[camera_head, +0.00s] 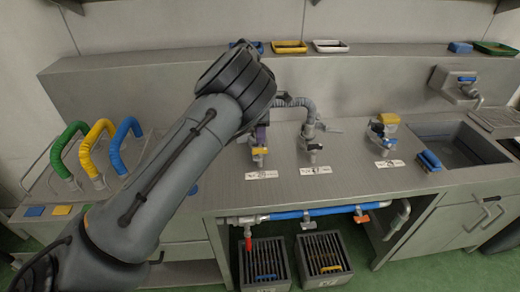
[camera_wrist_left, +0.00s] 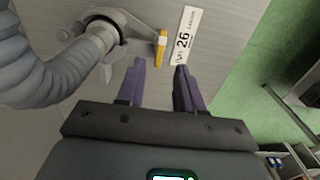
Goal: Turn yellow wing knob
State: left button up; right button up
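The yellow wing knob (camera_head: 259,151) sits on the front of a metal fitting on the steel counter, just behind a white label plate (camera_head: 262,175). In the left wrist view the knob (camera_wrist_left: 160,47) is a narrow yellow bar on a grey metal body (camera_wrist_left: 103,33), beside the plate marked 26 (camera_wrist_left: 186,36). My left gripper (camera_wrist_left: 160,66) is open, its two purple fingers apart. The knob lies just beyond the fingertips, roughly in line with the gap. In the head view my left arm hides most of the gripper and fitting. My right gripper is not in view.
A ribbed grey hose (camera_wrist_left: 28,65) runs close to the left finger. To the right stand another fitting (camera_head: 313,143) and one with a yellow top (camera_head: 389,118). Green, yellow and blue hoses (camera_head: 100,137) stand at the left. A sink (camera_head: 470,146) lies at the right.

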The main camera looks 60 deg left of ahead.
aim_at(260, 149)
pick_arm(q)
jog(key=shift+f+b, duration=0.6)
jog(key=shift+f, duration=2.55)
grip_shut()
